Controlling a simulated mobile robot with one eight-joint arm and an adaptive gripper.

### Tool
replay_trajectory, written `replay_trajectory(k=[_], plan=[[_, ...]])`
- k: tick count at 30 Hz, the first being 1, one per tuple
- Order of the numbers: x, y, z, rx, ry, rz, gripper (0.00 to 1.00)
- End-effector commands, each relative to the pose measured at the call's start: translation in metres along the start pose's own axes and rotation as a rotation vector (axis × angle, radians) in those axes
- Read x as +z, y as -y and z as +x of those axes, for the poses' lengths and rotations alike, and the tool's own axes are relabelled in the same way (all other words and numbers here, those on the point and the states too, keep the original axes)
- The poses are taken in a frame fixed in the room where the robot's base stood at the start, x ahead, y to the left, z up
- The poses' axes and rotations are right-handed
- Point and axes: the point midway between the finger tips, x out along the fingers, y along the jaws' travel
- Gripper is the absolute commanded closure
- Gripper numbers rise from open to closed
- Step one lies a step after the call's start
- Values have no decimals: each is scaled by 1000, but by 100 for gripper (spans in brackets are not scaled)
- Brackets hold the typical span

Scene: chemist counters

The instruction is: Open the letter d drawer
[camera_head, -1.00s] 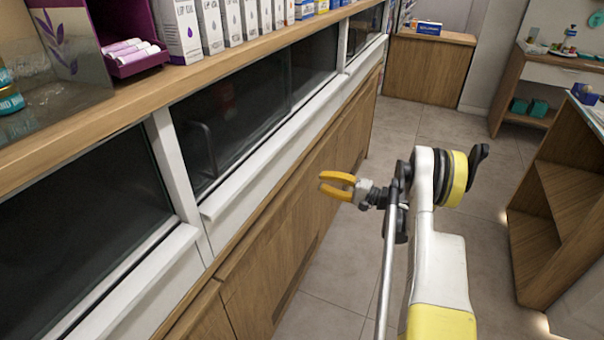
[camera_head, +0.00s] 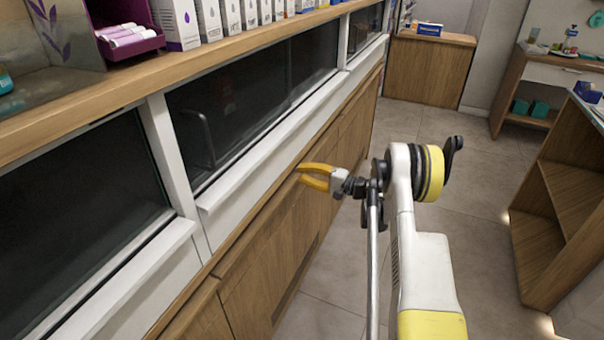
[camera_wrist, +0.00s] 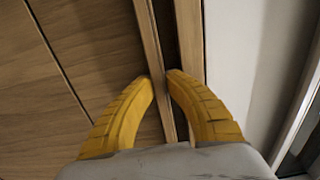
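The wooden drawer or cupboard fronts (camera_head: 268,245) of the left counter run below a white ledge. They look closed, and no letter d shows on them. My gripper (camera_head: 302,174) has yellow fingers and is in front of the upper edge of these fronts. In the wrist view, my gripper (camera_wrist: 161,76) has its fingertips a little apart and empty. They are over the wooden lip and dark groove at the fronts' top edge. I cannot tell whether they touch it.
Dark glass panels (camera_head: 265,90) with a white ledge (camera_head: 265,140) are above the fronts. Boxes (camera_head: 175,22) stand on the counter top (camera_head: 60,135). A wooden shelf unit (camera_head: 560,200) stands at right. The tiled floor (camera_head: 480,165) between is clear.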

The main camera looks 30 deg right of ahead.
Motion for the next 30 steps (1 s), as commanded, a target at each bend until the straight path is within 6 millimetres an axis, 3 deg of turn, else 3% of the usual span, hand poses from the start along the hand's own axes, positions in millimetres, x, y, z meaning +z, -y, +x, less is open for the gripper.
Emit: replay_trajectory(k=[8, 14, 30], plan=[[0, 0, -1, -1, -1, 0, 100], [-1, 0, -20, 0, -3, 0, 100], [-1, 0, -147, 0, -4, 0, 100]])
